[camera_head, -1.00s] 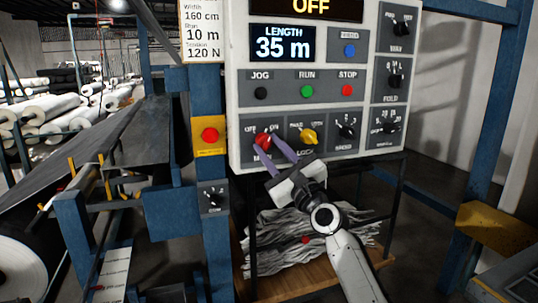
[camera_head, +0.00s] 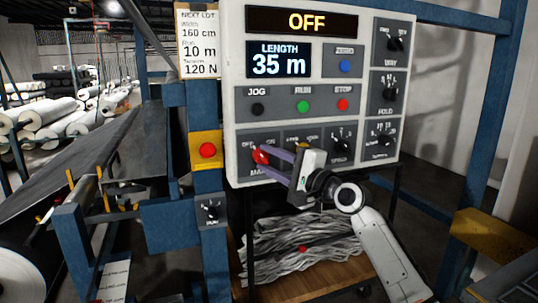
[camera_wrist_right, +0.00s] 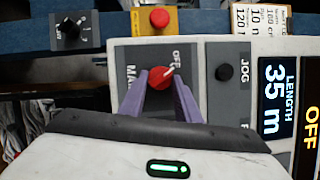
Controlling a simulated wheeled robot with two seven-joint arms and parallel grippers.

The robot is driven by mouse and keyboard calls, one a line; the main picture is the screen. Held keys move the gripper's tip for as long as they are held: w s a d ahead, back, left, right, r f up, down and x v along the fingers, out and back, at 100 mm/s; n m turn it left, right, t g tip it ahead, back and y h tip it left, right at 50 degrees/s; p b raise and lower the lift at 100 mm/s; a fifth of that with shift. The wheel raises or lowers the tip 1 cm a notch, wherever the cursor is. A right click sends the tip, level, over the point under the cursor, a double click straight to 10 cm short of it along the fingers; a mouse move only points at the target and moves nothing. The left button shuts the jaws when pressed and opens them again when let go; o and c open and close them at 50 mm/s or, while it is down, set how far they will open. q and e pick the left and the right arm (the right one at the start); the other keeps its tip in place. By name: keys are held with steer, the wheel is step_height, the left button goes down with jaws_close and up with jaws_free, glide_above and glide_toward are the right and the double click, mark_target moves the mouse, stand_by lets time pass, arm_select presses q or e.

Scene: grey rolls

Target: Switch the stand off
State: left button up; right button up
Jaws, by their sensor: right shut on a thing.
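The stand's control panel (camera_head: 240,100) fills the middle of the head view. Its top display (camera_head: 302,22) reads OFF and the display below reads LENGTH 35 m. The red main knob (camera_head: 260,156) sits at the panel's lower left. My right gripper (camera_head: 268,155) is shut on this knob, its purple fingers reaching in from the right. In the right wrist view the red knob (camera_wrist_right: 159,77) lies between the two fingertips (camera_wrist_right: 160,82), and its white pointer is turned toward the OFF label. My left gripper is not in view.
JOG (camera_head: 257,109), RUN (camera_head: 303,106) and STOP (camera_head: 342,104) buttons sit above the knob. A red button on a yellow box (camera_head: 207,150) is just left of the panel. More knobs line the panel's right side. White rolls (camera_head: 40,115) lie at the far left.

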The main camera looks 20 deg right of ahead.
steer(key=shift+r+n+g+p, duration=0.1)
steer(key=shift+n+g+p, duration=0.3)
steer(key=shift+n+p, duration=0.5)
steer(key=o, duration=1)
steer(key=shift+o, duration=0.2)
steer(key=shift+s, duration=0.1)
steer(key=b+v, duration=0.1)
steer(key=v, duration=0.9)
steer(key=shift+b, duration=0.3)
